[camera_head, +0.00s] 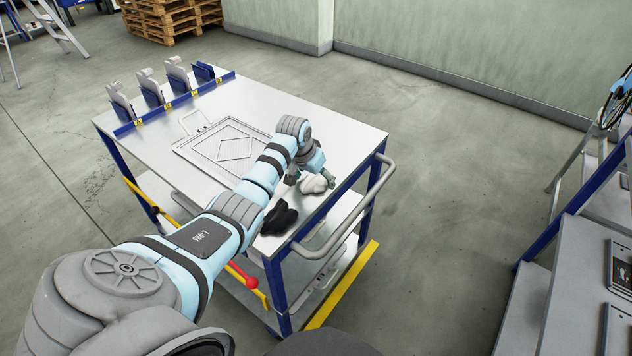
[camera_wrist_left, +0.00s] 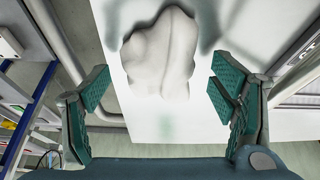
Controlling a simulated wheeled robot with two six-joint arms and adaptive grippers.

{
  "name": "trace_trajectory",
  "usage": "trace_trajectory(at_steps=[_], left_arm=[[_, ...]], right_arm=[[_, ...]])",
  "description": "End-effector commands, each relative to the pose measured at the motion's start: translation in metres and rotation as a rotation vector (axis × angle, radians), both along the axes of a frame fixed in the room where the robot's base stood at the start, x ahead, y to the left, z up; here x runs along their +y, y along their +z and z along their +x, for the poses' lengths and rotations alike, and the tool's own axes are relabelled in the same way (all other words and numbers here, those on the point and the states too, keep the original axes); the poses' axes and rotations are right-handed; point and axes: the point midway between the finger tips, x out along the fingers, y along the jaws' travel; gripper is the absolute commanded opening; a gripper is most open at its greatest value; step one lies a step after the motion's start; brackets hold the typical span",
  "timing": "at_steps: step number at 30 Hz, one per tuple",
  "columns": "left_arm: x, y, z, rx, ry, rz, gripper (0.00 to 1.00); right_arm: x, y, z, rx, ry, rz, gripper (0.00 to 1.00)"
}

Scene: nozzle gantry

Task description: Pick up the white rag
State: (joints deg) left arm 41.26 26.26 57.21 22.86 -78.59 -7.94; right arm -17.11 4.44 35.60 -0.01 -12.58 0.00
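The white rag (camera_head: 314,186) lies crumpled on the top of the blue-legged cart (camera_head: 350,135), near its handle end. My left gripper (camera_head: 311,178) is over the cart top right at the rag, its fingers pointing down. In the left wrist view the rag (camera_wrist_left: 160,52) lies ahead of the open fingers, roughly centred between them, with a gap on each side. The left gripper (camera_wrist_left: 160,92) holds nothing. Part of the rag's far side is hidden by the gripper in the head view. My right gripper is not in view.
A black rag (camera_head: 279,217) lies close to the white one, towards the cart's near edge. A flat frame with a diamond pattern (camera_head: 228,146) and a rack of grey parts (camera_head: 148,85) are on the cart. A grey handle rail (camera_head: 352,218) runs along its end.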

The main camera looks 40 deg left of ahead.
Motion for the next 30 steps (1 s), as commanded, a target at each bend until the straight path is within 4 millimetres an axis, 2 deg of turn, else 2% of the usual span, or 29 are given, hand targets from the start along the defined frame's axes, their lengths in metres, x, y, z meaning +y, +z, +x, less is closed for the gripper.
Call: trace_trajectory(at_steps=[1,8,16,20,23,25,30], left_arm=[[0.0,0.0,0.0,0.0,0.0,0.0,0.68],[0.0,0.0,0.0,0.001,0.0,0.0,0.32],[0.0,0.001,0.0,0.001,0.0,0.0,0.32],[0.0,0.011,0.0,-0.001,0.0,0.0,0.32],[0.0,0.029,0.001,-0.003,0.0,0.001,0.32],[0.001,0.048,0.001,-0.004,0.001,0.002,0.32],[0.001,0.114,0.001,-0.006,0.0,0.002,0.32]], right_arm=[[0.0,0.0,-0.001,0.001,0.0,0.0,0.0],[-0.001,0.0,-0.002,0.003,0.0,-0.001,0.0],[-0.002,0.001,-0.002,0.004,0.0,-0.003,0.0],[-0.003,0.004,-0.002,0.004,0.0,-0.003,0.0],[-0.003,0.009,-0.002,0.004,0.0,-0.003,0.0],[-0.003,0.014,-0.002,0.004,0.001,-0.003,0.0],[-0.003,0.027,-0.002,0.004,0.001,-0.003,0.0]])
